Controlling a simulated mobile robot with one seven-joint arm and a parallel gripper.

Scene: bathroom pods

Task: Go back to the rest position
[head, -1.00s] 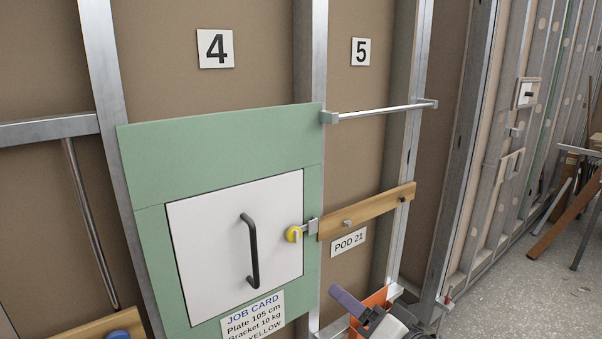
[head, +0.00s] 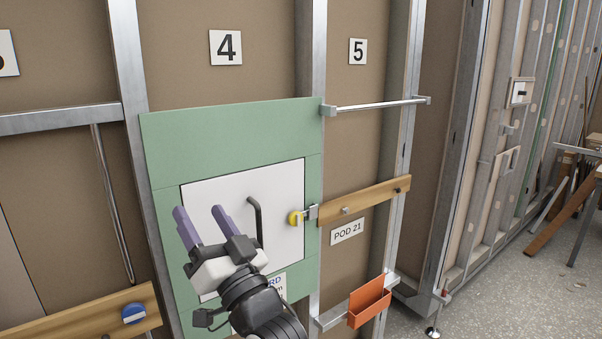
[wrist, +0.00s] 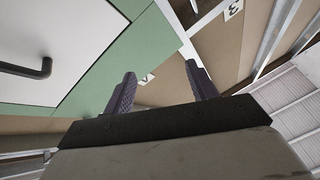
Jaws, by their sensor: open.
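My gripper (head: 202,221) has two purple fingers spread apart, with nothing between them. In the head view it is in front of the lower left of the white access door (head: 225,195), pointing up and slightly left. In the wrist view its fingers (wrist: 160,85) are also apart and empty, angled towards the upper wall and ceiling. The door, set in a green board (head: 225,130), has a black handle (head: 257,222) and looks shut. My arm hides the lower part of the door and most of the job card (head: 273,282).
A yellow round piece with a metal latch (head: 297,217) sits at the door's right edge. A wooden rail (head: 365,201), a metal bar (head: 380,105) and an orange bin (head: 370,303) are to the right. Open grey floor (head: 500,295) lies at the lower right.

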